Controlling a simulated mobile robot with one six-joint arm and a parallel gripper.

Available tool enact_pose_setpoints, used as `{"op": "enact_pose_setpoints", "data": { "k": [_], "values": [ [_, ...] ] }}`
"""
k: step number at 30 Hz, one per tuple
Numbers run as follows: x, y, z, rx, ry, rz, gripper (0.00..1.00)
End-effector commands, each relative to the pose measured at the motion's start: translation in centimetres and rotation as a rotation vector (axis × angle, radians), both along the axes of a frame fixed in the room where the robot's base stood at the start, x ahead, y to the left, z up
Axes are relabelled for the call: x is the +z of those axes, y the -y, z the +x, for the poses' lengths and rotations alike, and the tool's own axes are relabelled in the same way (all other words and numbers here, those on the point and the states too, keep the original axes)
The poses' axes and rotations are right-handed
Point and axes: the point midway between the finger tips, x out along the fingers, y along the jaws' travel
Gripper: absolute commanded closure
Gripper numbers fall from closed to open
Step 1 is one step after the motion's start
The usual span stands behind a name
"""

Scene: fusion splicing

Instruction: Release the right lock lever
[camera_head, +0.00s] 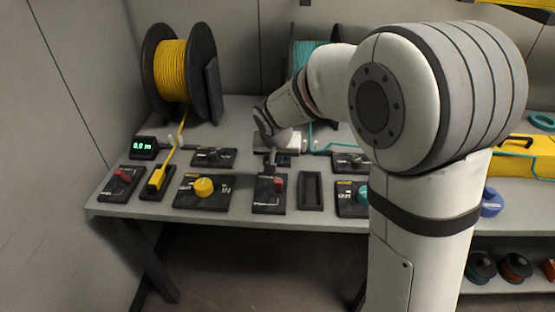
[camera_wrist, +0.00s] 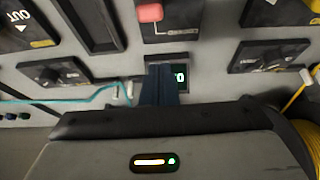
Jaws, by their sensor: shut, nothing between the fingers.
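A small dark panel with a black lever (camera_head: 350,161), probably the right lock lever, is right of my gripper, partly behind my arm. The wrist view is turned around, and there a matching panel (camera_wrist: 52,77) sits at the left. A similar panel (camera_head: 213,157) is left of my gripper; it shows at the right of the wrist view (camera_wrist: 270,55). My gripper (camera_wrist: 161,70) is shut and empty, apart from both levers. Its fingers are in front of a small lit display (camera_wrist: 181,78), partly hiding it. In the head view my gripper (camera_head: 270,167) is over the middle of the bench.
A red-handled switch panel (camera_head: 270,195) and an empty dark tray (camera_head: 310,191) are at the bench front. A yellow knob panel (camera_head: 203,189) stands left. A yellow cable spool (camera_head: 172,70) is at the back left. A teal fibre (camera_wrist: 100,95) runs near the left panel.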

Motion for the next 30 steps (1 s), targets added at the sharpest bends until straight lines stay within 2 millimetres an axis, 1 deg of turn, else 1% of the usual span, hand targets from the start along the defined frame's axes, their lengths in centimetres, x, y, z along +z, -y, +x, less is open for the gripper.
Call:
{"op": "enact_pose_setpoints", "data": {
  "k": [1,3,4,6,9,16,21,30],
  "values": [
    [0.6,0.1,0.6,-0.003,0.000,0.000,1.00],
    [1.2,0.2,1.6,-0.004,-0.001,0.000,1.00],
    [1.6,0.2,1.8,-0.003,0.000,0.001,1.00],
    [2.7,0.0,0.3,0.000,0.004,0.002,1.00],
    [4.4,-0.1,-1.3,0.002,0.004,0.002,1.00],
    [7.4,-0.3,-3.9,0.002,0.002,0.002,1.00],
    [8.3,-0.3,-4.9,0.001,0.000,0.000,1.00],
    [8.5,-0.3,-5.0,0.001,-0.001,0.001,1.00]
  ]
}}
